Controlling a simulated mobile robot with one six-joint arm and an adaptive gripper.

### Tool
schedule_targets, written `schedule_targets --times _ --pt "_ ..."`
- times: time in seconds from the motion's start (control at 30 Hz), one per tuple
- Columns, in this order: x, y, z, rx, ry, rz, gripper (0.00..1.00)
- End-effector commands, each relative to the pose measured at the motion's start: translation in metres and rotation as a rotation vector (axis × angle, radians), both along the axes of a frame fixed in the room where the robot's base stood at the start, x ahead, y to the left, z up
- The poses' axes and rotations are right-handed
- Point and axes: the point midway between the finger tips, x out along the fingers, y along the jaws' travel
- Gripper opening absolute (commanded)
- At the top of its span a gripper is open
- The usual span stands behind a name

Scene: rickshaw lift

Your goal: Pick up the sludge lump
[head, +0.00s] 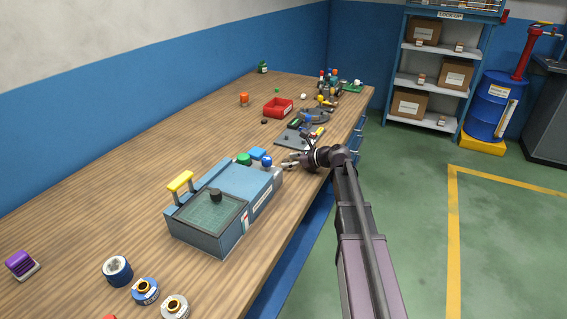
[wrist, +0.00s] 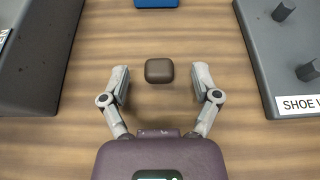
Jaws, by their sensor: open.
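A small dark brown rounded block, which looks like the sludge lump (wrist: 159,70), lies on the wooden bench top in the wrist view. My gripper (wrist: 161,78) is open, with one finger to the left of the lump and one to the right. Clear gaps show on both sides, and neither finger appears to touch it. How high the fingertips are above the bench is hard to tell. In the head view my gripper (head: 288,162) is over the bench's right edge area, beside the blue-grey machine. I cannot make out the lump there.
A dark fixture with pegs (wrist: 290,60) stands close on the right in the wrist view, and a grey housing (wrist: 40,70) on the left. A blue object (wrist: 156,3) lies beyond the lump. The head view shows the blue-grey machine (head: 240,190) and a red bin (head: 278,108).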

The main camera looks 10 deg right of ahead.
Motion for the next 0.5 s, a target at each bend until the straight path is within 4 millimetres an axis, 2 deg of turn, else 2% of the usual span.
schedule_targets --times 0.03,0.07,0.13,0.27,0.3,0.5 --pt "0.0000 -0.0002 -0.0001 0.000 0.000 0.000 0.80" --pt "-0.0001 -0.0002 0.0000 0.000 0.000 0.000 0.74" --pt "0.0000 -0.0004 0.0000 0.000 0.000 0.000 0.53" --pt "0.0000 -0.0005 0.0000 0.000 0.000 0.000 0.23" --pt "-0.0001 -0.0006 0.0000 0.000 0.000 0.000 0.20" --pt "0.0000 -0.0008 0.0000 0.000 0.000 -0.001 0.19"
